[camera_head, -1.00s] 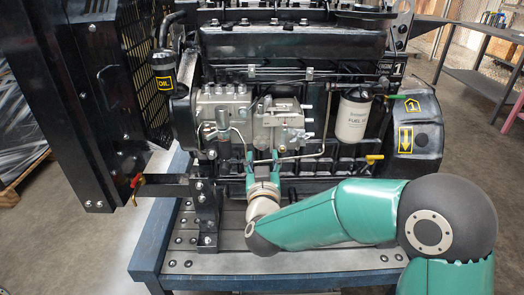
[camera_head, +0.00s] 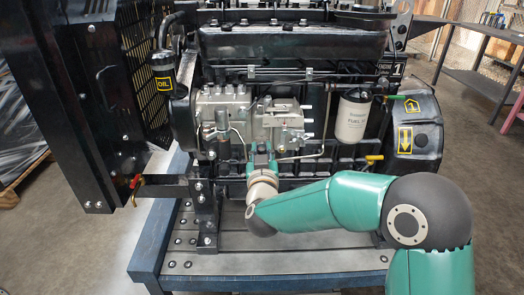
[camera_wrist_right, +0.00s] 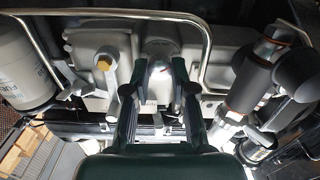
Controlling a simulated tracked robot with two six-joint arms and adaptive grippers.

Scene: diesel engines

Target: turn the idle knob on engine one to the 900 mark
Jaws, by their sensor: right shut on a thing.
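Engine one (camera_head: 295,45) stands on a blue-edged bench, with the silver injection pump (camera_head: 235,105) on its near side. My right gripper (camera_head: 262,148) reaches up to the pump's lower front. In the right wrist view its two dark green fingers (camera_wrist_right: 158,72) stand either side of a small pale round knob (camera_wrist_right: 160,70) with a small red mark. I take this for the idle knob, and the gripper is shut on it. In the head view the gripper hides the knob. Its scale and the 900 mark cannot be read. My left gripper is out of view.
A white fuel filter (camera_head: 353,117) hangs right of the pump, and a metal pipe (camera_head: 322,135) runs close beside the gripper. A yellow-handled part (camera_head: 374,158) sticks out lower right. The bench's front plate (camera_head: 280,262) is clear.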

